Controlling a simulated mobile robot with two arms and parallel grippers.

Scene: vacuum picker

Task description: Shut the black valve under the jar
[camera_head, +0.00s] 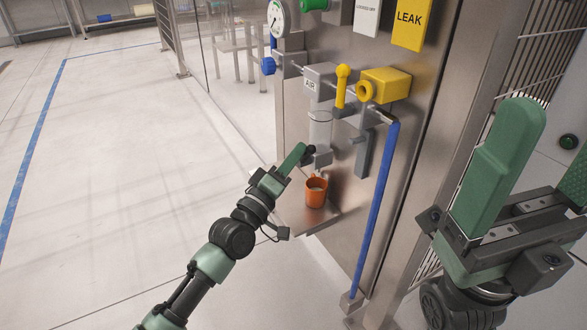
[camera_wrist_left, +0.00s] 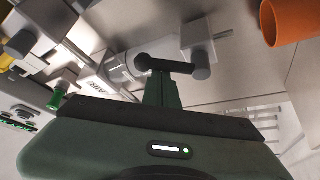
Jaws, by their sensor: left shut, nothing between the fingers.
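The black valve (camera_head: 311,149) sits on a grey block under the clear jar (camera_head: 320,130) on the steel panel. In the left wrist view the valve handle (camera_wrist_left: 175,65) is a dark bar with rounded ends, beside the jar (camera_wrist_left: 122,70). My left gripper (camera_head: 303,149) is shut and empty, its tip at the valve. In the left wrist view its green fingers (camera_wrist_left: 160,80) overlap the handle's near side; I cannot tell whether they touch it. My right gripper (camera_head: 540,150) is in the right foreground, away from the valve, with a gap between its green fingers.
An orange cup (camera_head: 316,194) stands below the valve on a small steel shelf (camera_head: 307,220). Above are a yellow handle (camera_head: 342,85), a yellow fitting (camera_head: 385,85) and a gauge (camera_head: 278,18). A blue pipe (camera_head: 376,205) runs down to the right. Floor at left is clear.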

